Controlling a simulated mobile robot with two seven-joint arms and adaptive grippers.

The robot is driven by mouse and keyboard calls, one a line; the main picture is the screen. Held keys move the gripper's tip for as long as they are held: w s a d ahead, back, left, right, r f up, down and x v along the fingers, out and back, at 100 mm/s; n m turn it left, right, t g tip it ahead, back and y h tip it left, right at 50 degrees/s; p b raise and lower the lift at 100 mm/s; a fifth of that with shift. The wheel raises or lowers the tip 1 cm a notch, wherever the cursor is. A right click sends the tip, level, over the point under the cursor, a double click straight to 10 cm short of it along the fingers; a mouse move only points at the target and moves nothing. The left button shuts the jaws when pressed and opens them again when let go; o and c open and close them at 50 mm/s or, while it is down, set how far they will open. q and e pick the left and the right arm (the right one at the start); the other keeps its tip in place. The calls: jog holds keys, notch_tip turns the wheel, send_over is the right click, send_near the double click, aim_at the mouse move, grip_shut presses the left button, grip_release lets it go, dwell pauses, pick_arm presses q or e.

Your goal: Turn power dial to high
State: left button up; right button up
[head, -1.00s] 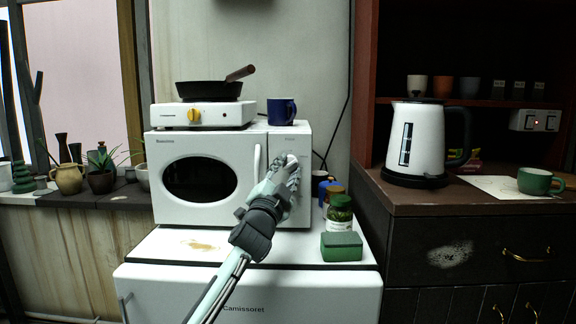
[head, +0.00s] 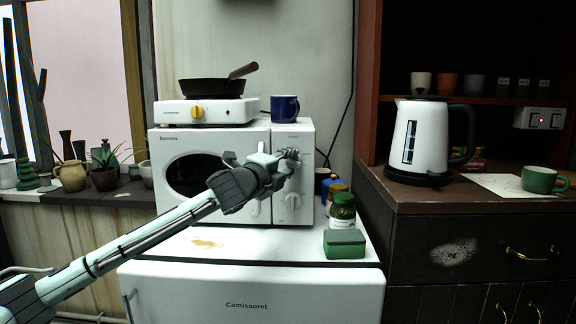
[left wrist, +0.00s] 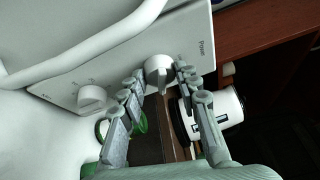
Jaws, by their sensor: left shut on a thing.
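The white microwave (head: 180,143) has two dials on its right panel. The power dial (left wrist: 158,68) is the upper one, beside the printed word "Power" in the left wrist view; its raised grip points down in that picture. My left gripper (head: 290,156) reaches it from the left. In the left wrist view my left gripper (left wrist: 159,71) has its fingers on either side of the dial, shut on it. In the head view the gripper hides most of this dial. The lower dial (head: 292,201) is free and also shows in the left wrist view (left wrist: 92,98).
The microwave's door handle (left wrist: 100,52) runs close by the gripper. A hot plate (head: 225,112) with a frying pan (head: 212,86) and a blue mug (head: 285,108) stand on the microwave. Jars (head: 341,211) and a green box (head: 344,244) stand at its right. A kettle (head: 420,140) is farther right.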

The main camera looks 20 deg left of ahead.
pick_arm(q)
jog(key=m+g, duration=0.1)
jog(key=m, duration=0.2)
jog(key=shift+r, duration=0.2)
jog(key=m, duration=0.1)
jog(key=m+g+y, duration=0.1)
jog(key=m, duration=0.1)
jog(key=shift+d+r, duration=0.15)
jog(key=shift+d, duration=0.05)
jog(key=m+y, duration=0.1)
jog(key=m+g+y, duration=0.1)
jog(key=m, duration=0.1)
jog(key=m+g, duration=0.1)
jog(key=shift+w+d+y, duration=0.1)
jog(key=shift+d+y, duration=0.15)
jog(key=shift+y, duration=0.15)
jog(key=shift+m, duration=0.3)
jog(key=o, duration=1.2)
jog(key=shift+c, duration=0.2)
jog(key=shift+r, duration=0.15)
